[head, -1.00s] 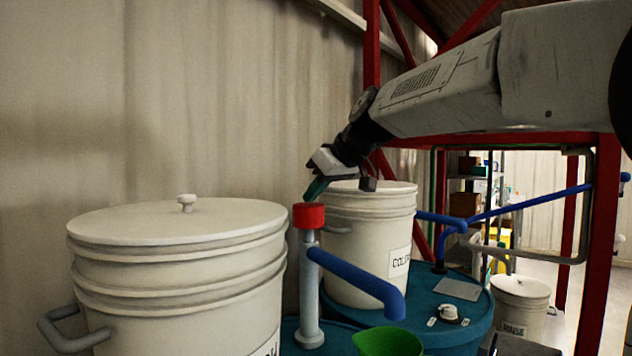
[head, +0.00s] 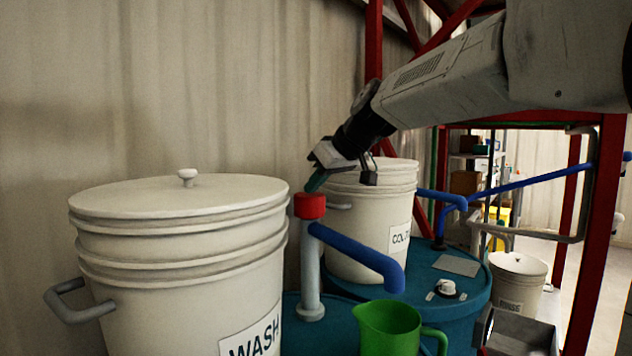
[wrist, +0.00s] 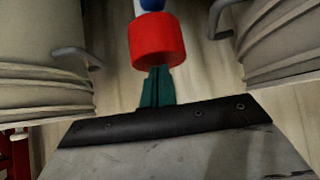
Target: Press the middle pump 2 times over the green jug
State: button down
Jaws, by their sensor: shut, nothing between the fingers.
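The pump in front has a red knob (head: 310,206), a grey post and a blue spout (head: 362,254) that angles down to the right. The knob sits low, close above the spout. My gripper (head: 317,182) is shut and empty, its teal fingertips at the top of the knob and seemingly touching it. In the wrist view the closed fingers (wrist: 157,86) meet the edge of the red knob (wrist: 157,42). The green jug (head: 389,330) stands upright below the spout's open end. Its inside is hidden from view.
A large lidded white bucket marked WASH (head: 180,250) stands left of the pump. Another white bucket (head: 368,235) stands behind it on a blue drum (head: 455,290). A second blue spout (head: 440,197) and a red frame post (head: 600,230) are at right.

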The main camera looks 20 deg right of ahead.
aim_at(316, 195)
notch_tip(316, 195, up, 4)
jog(key=shift+r, duration=0.15)
jog(key=v, duration=0.9)
jog(key=shift+s+d+r, duration=0.15)
jog(key=shift+s+d, duration=0.05)
jog(key=shift+s, duration=0.15)
notch_tip(316, 195, up, 3)
jog(key=shift+w+d+r, duration=0.1)
jog(key=shift+d+r, duration=0.05)
dwell(0.4)
